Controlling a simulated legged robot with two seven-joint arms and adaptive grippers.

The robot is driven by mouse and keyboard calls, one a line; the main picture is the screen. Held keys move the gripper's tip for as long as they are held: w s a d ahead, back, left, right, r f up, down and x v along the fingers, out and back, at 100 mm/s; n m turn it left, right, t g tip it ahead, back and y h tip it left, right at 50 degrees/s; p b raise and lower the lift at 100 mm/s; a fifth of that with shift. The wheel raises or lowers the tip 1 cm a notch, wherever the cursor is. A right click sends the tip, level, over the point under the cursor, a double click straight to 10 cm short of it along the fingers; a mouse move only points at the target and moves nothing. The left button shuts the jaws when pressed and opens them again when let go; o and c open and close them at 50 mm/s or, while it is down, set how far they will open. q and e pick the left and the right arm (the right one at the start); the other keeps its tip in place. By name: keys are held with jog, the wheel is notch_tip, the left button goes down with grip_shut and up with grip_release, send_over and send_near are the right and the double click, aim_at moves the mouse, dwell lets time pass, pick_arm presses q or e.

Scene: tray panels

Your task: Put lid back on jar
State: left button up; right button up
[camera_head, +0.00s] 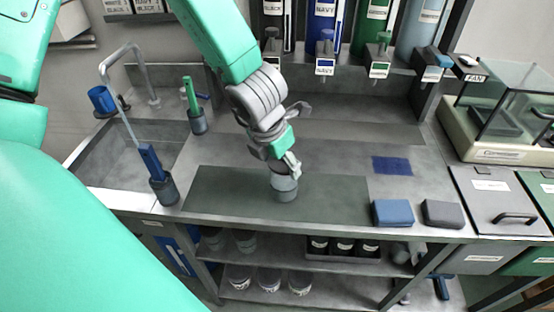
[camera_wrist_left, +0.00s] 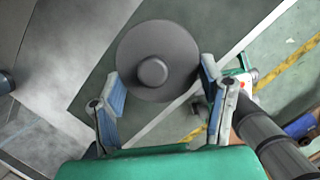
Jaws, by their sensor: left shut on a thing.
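A grey jar (camera_head: 285,190) stands upright on the dark mat in the head view. My left gripper (camera_head: 284,168) points down at the top of the jar and partly hides it. In the left wrist view a round dark grey lid (camera_wrist_left: 180,58) with a knob in its middle lies between my two blue-padded fingers (camera_wrist_left: 162,83). The fingers are at opposite edges of the lid, shut on it. The lid hides what is below it, so I cannot tell whether it rests on the jar. My right gripper is in neither view.
The dark mat (camera_head: 225,190) has free room on both sides of the jar. A blue block (camera_head: 392,213) and a dark block (camera_head: 443,214) lie to the right. Dark cups with tools (camera_head: 165,190) and a sink (camera_head: 125,158) are at left. Dispensers (camera_head: 322,25) hang behind.

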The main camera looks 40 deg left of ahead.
pick_arm(q)
jog(key=shift+a+f, duration=0.2)
jog(key=shift+a, duration=0.75)
jog(key=shift+d+r, duration=0.2)
jog(key=shift+d, duration=1)
jog(key=shift+d+r, duration=0.1)
jog(key=shift+d, duration=0.4)
jog(key=shift+a, duration=0.7)
jog(key=shift+d, duration=0.4)
jog(key=shift+d+r, duration=0.1)
jog(key=shift+d, duration=0.8)
jog(key=shift+a+f, duration=0.2)
jog(key=shift+a, duration=0.7)
jog(key=shift+d, duration=0.4)
jog(key=shift+a+f, duration=0.1)
jog(key=shift+a, duration=0.4)
jog(key=shift+a+f, duration=0.1)
jog(key=shift+a, duration=0.25)
jog(key=shift+d, duration=0.1)
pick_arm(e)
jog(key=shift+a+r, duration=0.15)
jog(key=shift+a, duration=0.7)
